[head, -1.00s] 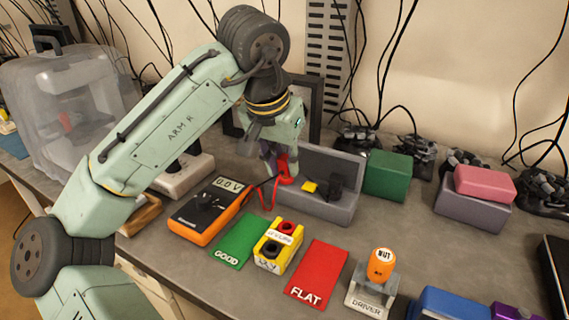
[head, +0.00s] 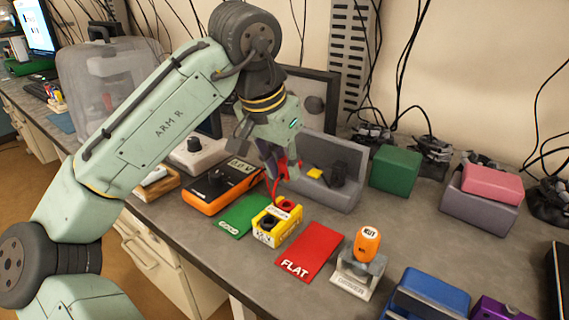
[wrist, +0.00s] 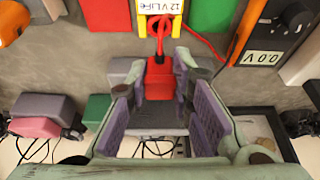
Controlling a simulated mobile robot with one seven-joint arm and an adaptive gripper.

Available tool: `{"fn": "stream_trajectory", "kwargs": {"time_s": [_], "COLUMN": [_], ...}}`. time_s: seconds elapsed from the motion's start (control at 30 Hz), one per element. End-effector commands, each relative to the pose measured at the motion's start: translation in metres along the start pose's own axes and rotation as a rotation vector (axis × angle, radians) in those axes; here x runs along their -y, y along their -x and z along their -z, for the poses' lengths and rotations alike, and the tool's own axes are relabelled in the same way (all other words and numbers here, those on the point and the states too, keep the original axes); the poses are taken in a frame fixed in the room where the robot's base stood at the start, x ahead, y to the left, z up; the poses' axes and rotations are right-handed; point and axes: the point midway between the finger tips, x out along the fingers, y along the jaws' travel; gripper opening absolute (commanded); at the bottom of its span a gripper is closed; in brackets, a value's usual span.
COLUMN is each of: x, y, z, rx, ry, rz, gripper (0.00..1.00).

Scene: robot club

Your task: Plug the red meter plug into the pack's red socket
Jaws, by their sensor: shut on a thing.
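The red meter plug (head: 286,171) is held between my gripper's fingers, above the bench and beyond the pack; it also shows in the wrist view (wrist: 160,78). My gripper (wrist: 161,88) is shut on it. The yellow pack (head: 265,239) stands on the bench, in front of the gripper in the head view. Its red socket (head: 284,205) is on the far part of its top, with a black socket (head: 267,223) nearer. The plug is apart from the pack. A red lead (wrist: 163,30) runs from the plug towards the orange meter (head: 206,203), which reads 0.0 V.
A grey holder (head: 335,196) with a black plug (head: 338,174) stands close behind the plug. A green GOOD mat (head: 240,215) and a red FLAT mat (head: 309,252) flank the pack. An orange driver (head: 367,243) sits in its stand to the right.

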Motion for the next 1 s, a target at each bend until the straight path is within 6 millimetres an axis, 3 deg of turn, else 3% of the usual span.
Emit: {"fn": "stream_trajectory", "kwargs": {"time_s": [0.6, 1.0], "x": [-0.001, -0.001], "y": [-0.042, -0.048], "z": [-0.015, -0.017], "rx": [0.000, 0.000], "ry": [0.001, 0.001], "rz": [0.000, 0.000], "gripper": [0.00, 0.00]}}
